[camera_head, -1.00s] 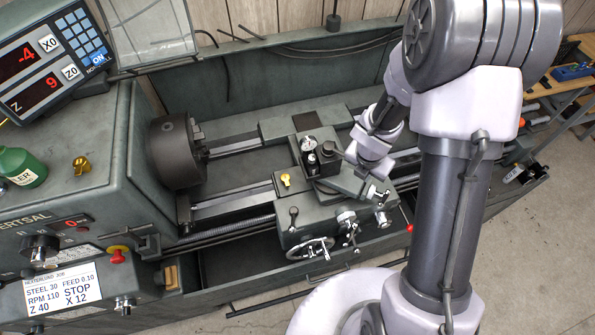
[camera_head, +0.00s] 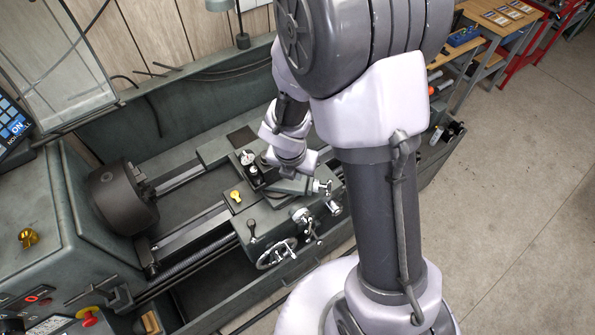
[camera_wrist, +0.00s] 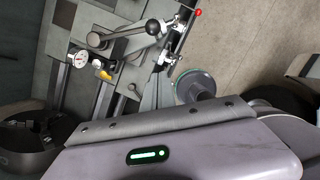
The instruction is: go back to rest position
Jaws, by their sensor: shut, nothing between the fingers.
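My arm rises from its pale base at the lower middle of the head view and bends over at a large dark joint at the top. Its pale wrist links hang beside the lathe carriage (camera_head: 247,210), partly behind the upper arm. My gripper's fingers cannot be made out in either view. The wrist view shows a pale housing of mine with a green light across the bottom. Beyond it are the carriage's levers and the dial gauge (camera_wrist: 80,59). No held object shows.
The lathe's chuck (camera_head: 122,197) is at left, with a brass piece (camera_head: 28,238) on the headstock. A lamp (camera_head: 242,38) hangs behind the arm. A wooden bench (camera_head: 500,25) stands at the back right. Open concrete floor (camera_head: 510,200) lies at right.

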